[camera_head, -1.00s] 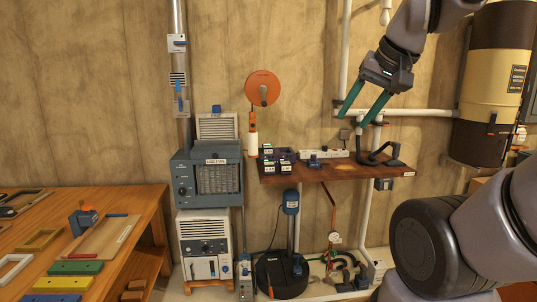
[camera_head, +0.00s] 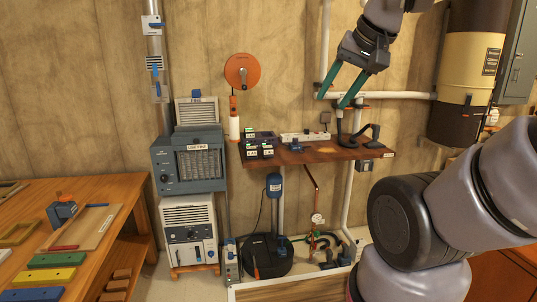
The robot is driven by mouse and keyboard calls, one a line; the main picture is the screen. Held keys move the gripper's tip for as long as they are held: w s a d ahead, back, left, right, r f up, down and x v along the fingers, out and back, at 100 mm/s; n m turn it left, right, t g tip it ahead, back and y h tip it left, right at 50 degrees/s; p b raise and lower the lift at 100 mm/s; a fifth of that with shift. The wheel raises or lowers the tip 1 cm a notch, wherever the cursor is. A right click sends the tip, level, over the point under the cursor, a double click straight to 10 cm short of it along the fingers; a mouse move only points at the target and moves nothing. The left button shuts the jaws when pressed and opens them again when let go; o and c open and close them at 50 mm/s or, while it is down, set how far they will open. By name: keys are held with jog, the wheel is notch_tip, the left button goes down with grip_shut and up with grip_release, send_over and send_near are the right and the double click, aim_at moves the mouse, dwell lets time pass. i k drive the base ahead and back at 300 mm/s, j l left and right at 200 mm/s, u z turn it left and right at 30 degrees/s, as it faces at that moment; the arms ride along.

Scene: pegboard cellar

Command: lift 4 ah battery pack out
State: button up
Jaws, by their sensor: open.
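Several small dark battery packs with pale labels (camera_head: 267,152) stand close together at the left end of the wooden wall shelf (camera_head: 325,152). The labels are too small to tell which pack is the 4 Ah one. My gripper (camera_head: 333,101) has two green fingers, spread apart and empty, pointing down to the left. In the picture it is above the shelf's right half, up and to the right of the packs, and apart from them.
A white power strip (camera_head: 305,137), a small blue item (camera_head: 296,147) and a dark curved tool (camera_head: 366,138) are on the shelf. An orange reel (camera_head: 242,71) hangs above the packs. A pale pipe (camera_head: 400,95) runs behind my gripper. A workbench (camera_head: 125,190) stands at left.

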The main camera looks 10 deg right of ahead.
aim_at(247, 133)
jog(key=i+l+u, duration=0.3)
jog(key=i+l, duration=0.25)
jog(key=i+l+u, duration=0.35)
jog(key=i+l, duration=0.15)
jog(key=l, duration=0.2)
jog(key=i+l+u, duration=0.15)
jog(key=l, duration=0.25)
jog(key=i+l+u, duration=0.15)
jog(key=l, duration=0.3)
jog(key=i+l+u, duration=0.2)
jog(key=l, duration=0.25)
jog(key=i+j, duration=0.2)
jog(key=i, duration=0.35)
